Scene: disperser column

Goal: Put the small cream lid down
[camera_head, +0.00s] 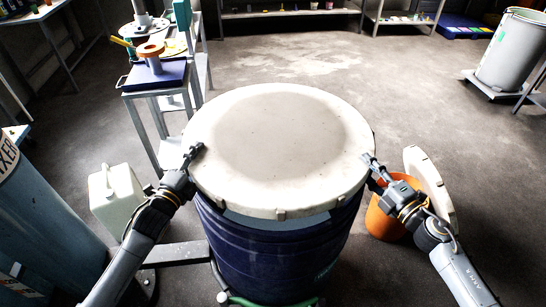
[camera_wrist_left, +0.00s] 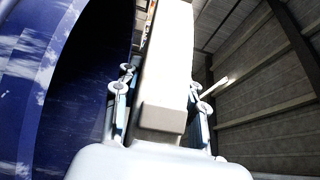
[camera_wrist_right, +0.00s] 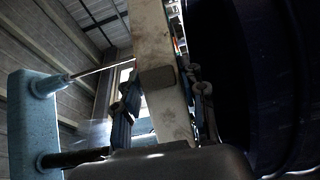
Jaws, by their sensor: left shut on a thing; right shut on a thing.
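The small cream lid (camera_head: 278,145), a round disc with a greyer middle and small tabs on its rim, is held level over the dark blue drum (camera_head: 275,255). The drum's pale front rim shows below the lid's near edge; whether they touch is hidden. My left gripper (camera_head: 196,150) is shut on the lid's left edge, and my right gripper (camera_head: 370,160) on its right edge. In the left wrist view the lid's edge (camera_wrist_left: 165,75) lies between the fingers, with the drum (camera_wrist_left: 35,100) beside it. The right wrist view also shows the lid's edge (camera_wrist_right: 153,45) between the fingers.
An orange bucket (camera_head: 383,222) stands right of the drum, with another cream disc (camera_head: 432,185) upright beside it. A white canister (camera_head: 112,200) and a blue-grey cylinder (camera_head: 40,235) are at left. A small bench (camera_head: 160,90) stands behind left. The floor behind the drum is clear.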

